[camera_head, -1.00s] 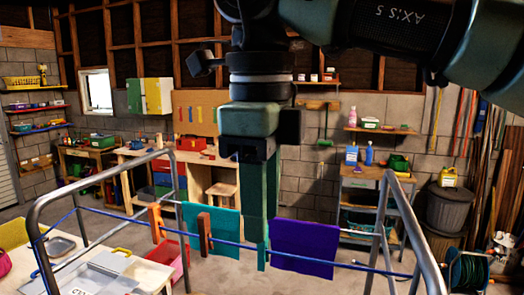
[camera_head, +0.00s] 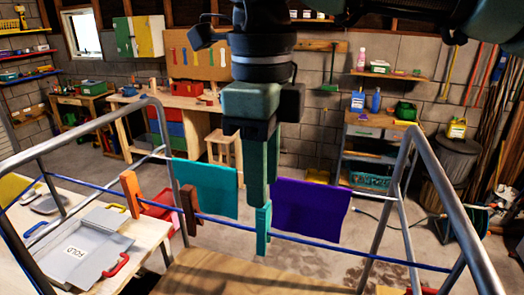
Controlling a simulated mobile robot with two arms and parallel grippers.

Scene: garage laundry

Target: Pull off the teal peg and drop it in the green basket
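The teal peg (camera_head: 263,232) stands upright on the blue line, between a teal cloth and a purple cloth. My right gripper (camera_head: 264,203) points straight down from above, and its fingertips overlap the peg's top in the picture. I cannot tell whether its fingers are closed on the peg. A green openwork basket (camera_head: 370,181) sits low on the grey shelf unit behind the line; I cannot tell whether it is the task's basket. My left gripper is not in view.
The blue line (camera_head: 330,245) spans a grey tubular frame (camera_head: 398,195). The purple cloth (camera_head: 310,212) hangs right. A folding board (camera_head: 85,250) lies on the left table.

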